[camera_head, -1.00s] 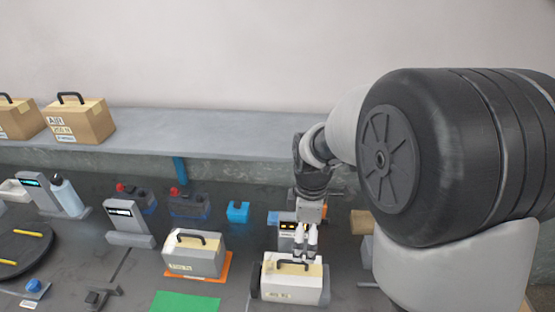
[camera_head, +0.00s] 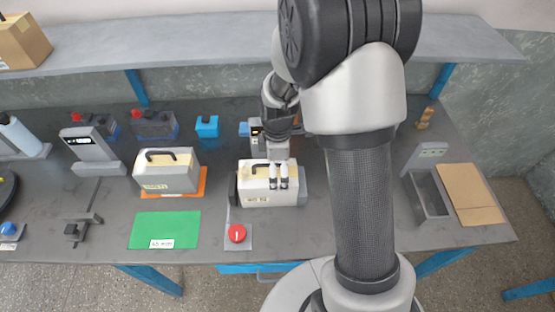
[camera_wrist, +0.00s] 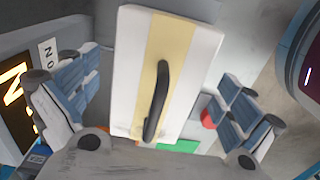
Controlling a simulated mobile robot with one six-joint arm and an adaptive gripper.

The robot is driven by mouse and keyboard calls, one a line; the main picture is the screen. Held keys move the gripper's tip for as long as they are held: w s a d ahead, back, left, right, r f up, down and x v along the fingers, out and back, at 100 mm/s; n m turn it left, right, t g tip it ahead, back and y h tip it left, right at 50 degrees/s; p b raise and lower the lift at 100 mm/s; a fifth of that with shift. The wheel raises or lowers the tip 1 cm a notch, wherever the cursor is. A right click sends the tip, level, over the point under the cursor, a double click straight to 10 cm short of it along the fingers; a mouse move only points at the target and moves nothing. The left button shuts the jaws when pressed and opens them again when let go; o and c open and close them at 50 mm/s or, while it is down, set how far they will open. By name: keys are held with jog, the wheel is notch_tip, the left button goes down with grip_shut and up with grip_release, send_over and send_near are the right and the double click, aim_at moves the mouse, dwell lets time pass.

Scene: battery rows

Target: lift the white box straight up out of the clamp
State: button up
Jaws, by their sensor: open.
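The white box (camera_head: 262,193) has a cream stripe and a black handle on top. It sits upright in the clamp (camera_head: 233,191), whose dark jaw shows at the box's left side and a grey part at its right. My gripper (camera_head: 279,184) is over the box's top, towards its right half in the head view. In the wrist view the box (camera_wrist: 180,60) lies between the two spread fingers of my gripper (camera_wrist: 165,115), with space on both sides. The gripper is open and holds nothing. The lower part of the clamp is hidden.
A grey box (camera_head: 165,177) on an orange mat stands to the left. A red button (camera_head: 237,233) is in front of the clamp, beside a green mat (camera_head: 165,230). A display device (camera_head: 257,138) stands close behind the box. A grey tray (camera_head: 431,197) is at the right.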

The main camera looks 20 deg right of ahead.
jog(key=shift+f+b, duration=0.3)
jog(key=shift+f, duration=1.1)
jog(key=c, duration=2)
jog(key=shift+o, duration=0.2)
jog(key=shift+r, duration=0.1)
jog(key=shift+r, duration=0.1)
jog(key=shift+w+r+p, duration=0.1)
jog(key=shift+r+p, duration=3.8)
jog(key=shift+r, duration=1.05)
